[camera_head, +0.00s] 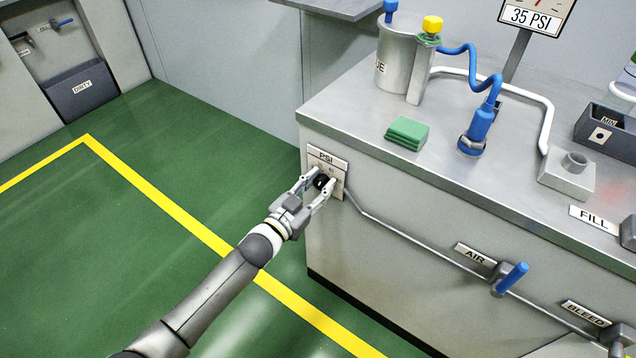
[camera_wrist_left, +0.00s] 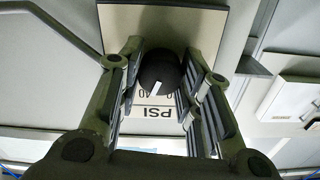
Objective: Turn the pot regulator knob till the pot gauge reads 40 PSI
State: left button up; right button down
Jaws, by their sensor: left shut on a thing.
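The pot regulator knob (camera_head: 321,181) is black and sits on a plate marked PSI (camera_head: 327,157) on the cabinet's side. My left gripper (camera_head: 320,184) is shut on the knob, one finger on each side. In the left wrist view the knob (camera_wrist_left: 160,72) shows between the fingers with a white pointer mark. The plate appears upside down there, with a 40 partly visible near the knob. The pot gauge sign (camera_head: 532,18) at the top reads 35 PSI; most of its dial is cut off by the picture's edge. My right gripper is not in view.
A metal pot (camera_head: 396,60) and folded green cloths (camera_head: 408,133) stand on the grey counter (camera_head: 350,110). The AIR valve's blue handle (camera_head: 512,277) sticks out farther right along the cabinet side. Green floor left of the cabinet is clear.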

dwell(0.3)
pick_arm(q)
jog(key=o, duration=1)
jog(key=shift+o, duration=0.2)
jog(key=v, duration=1.2)
jog(key=shift+f, duration=0.1)
